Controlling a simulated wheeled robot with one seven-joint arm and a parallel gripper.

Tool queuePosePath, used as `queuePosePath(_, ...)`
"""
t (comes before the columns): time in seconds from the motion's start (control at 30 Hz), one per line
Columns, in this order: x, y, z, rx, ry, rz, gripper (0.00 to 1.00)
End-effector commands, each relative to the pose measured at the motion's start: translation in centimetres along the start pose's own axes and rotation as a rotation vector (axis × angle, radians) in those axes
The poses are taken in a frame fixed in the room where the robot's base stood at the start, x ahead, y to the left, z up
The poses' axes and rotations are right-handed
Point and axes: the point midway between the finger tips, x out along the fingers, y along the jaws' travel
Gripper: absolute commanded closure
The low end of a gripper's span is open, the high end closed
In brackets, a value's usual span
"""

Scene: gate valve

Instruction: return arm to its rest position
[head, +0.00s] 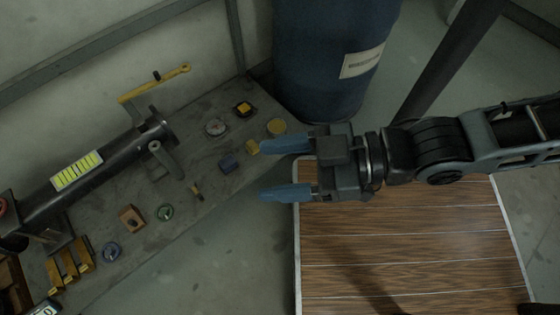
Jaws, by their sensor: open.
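My gripper (286,168) is in the middle of the head view, with its two blue fingers pointing left. The fingers are spread apart and nothing is between them. My arm comes in from the right edge. The gripper is over the gap between the grey bench (215,185) and the wood-topped surface (400,245). A dark pipe (85,180) lies along the bench with a flange and a yellow lever handle (155,84) at its far end. The gripper is apart from the pipe and handle.
A blue drum (325,60) stands behind the gripper. A dark post (450,60) slants at upper right.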

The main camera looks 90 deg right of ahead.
Motion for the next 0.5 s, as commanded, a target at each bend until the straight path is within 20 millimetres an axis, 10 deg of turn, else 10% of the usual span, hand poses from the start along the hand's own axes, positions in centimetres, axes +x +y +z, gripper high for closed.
queuePosePath(0.5, -0.6, 0.0, -2.0, 0.0, 0.004, -0.003, 0.34)
